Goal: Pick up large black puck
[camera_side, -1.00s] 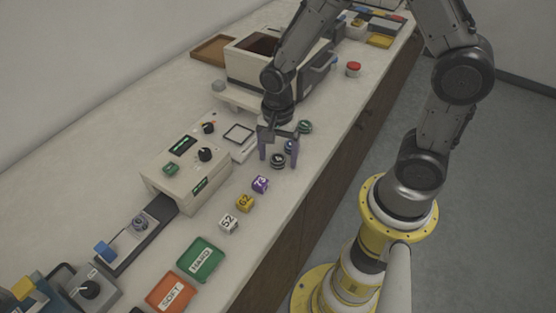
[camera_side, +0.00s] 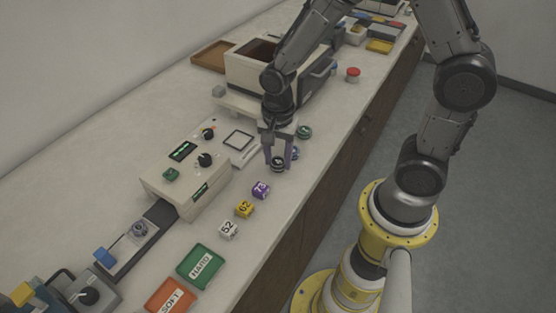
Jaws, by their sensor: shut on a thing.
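A black puck with a white mark (camera_side: 278,165) is on the worktop at the picture's middle. My gripper (camera_side: 278,160) points down over it, with its purple fingers closed around it. The puck is at or very near worktop height; I cannot tell if it is lifted. A green-topped puck (camera_side: 304,132) stands just behind and to the right. Another puck (camera_side: 291,153) is partly hidden by my right finger.
A beige control box (camera_side: 190,175) is at left. Green (camera_side: 201,264) and orange (camera_side: 171,297) trays lie nearer. A red button (camera_side: 353,73) is behind right.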

